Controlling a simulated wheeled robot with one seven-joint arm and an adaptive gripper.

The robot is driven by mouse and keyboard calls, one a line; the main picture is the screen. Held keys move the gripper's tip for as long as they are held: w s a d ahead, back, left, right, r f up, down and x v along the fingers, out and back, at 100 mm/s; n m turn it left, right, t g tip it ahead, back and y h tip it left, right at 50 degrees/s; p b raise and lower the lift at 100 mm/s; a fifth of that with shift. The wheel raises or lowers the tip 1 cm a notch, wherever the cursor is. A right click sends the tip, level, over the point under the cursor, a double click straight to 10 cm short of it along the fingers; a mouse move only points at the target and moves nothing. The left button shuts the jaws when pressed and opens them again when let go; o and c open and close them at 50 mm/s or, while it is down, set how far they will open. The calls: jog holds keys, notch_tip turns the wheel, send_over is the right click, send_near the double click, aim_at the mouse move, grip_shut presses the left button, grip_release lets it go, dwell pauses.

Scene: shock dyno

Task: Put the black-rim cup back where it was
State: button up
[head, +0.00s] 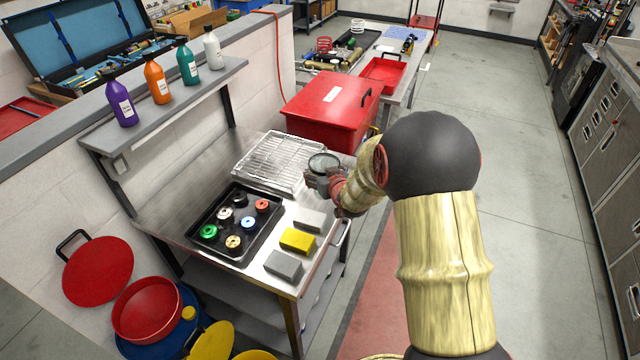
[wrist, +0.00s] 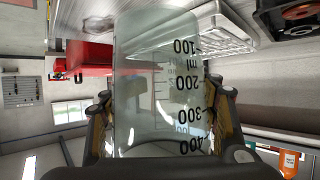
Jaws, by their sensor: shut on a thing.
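The black-rim cup (head: 323,162) is a clear measuring cup with a dark rim. In the head view it is near the back right of the steel bench (head: 180,215), between the wire rack and the red box. In the wrist view the cup (wrist: 158,85) fills the middle, with ml marks from 100 to 400. My gripper (head: 318,181) is shut on the cup, and its fingers (wrist: 160,115) lie on both sides of the wall. The cup looks empty. I cannot tell whether its base touches the bench.
A wire rack (head: 278,160) lies left of the cup, and a red box (head: 330,108) stands behind it. A black tray (head: 262,251) of small parts and several blocks, one yellow (head: 298,240), lie nearer. Bottles (head: 157,80) line the shelf. Bare steel shows left of the rack.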

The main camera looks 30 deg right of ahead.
jog(key=w+f, duration=0.1)
jog(key=w+d+f, duration=0.1)
jog(key=f, duration=0.1)
jog(key=shift+w+d+f+b, duration=0.1)
jog(key=shift+d+f+b, duration=0.1)
jog(key=shift+b, duration=0.2)
jog(key=shift+f+b, duration=0.5)
jog(key=shift+f, duration=0.75)
jog(key=shift+f, duration=0.2)
jog(key=o, duration=1.5)
jog(key=shift+o, duration=0.3)
jog(key=shift+r, duration=0.2)
